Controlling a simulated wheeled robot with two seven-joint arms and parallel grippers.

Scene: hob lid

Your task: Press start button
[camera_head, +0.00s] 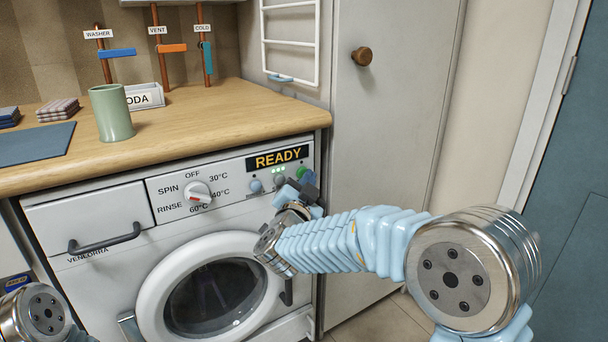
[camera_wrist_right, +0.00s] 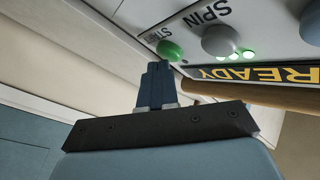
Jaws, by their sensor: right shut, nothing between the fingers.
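The washing machine (camera_head: 110,218) stands under the wooden worktop, and its display (camera_head: 278,159) reads READY. The green start button (camera_head: 302,172) is at the right of its panel, partly hidden by my right gripper (camera_head: 308,181). In the right wrist view the start button (camera_wrist_right: 170,50) is a round green knob beside the START lettering. My right gripper (camera_wrist_right: 158,66) is shut and empty, its fingertips at the button's edge; I cannot tell whether they touch it. My left gripper is out of view; part of my left arm shows at the lower left.
The SPIN button (camera_wrist_right: 220,40) is close beside the start button, with small lit green lights near it. The program dial (camera_head: 198,192) is further left. A tall cabinet (camera_head: 385,130) stands right of the machine. A green cup (camera_head: 111,115) is on the worktop (camera_head: 215,115).

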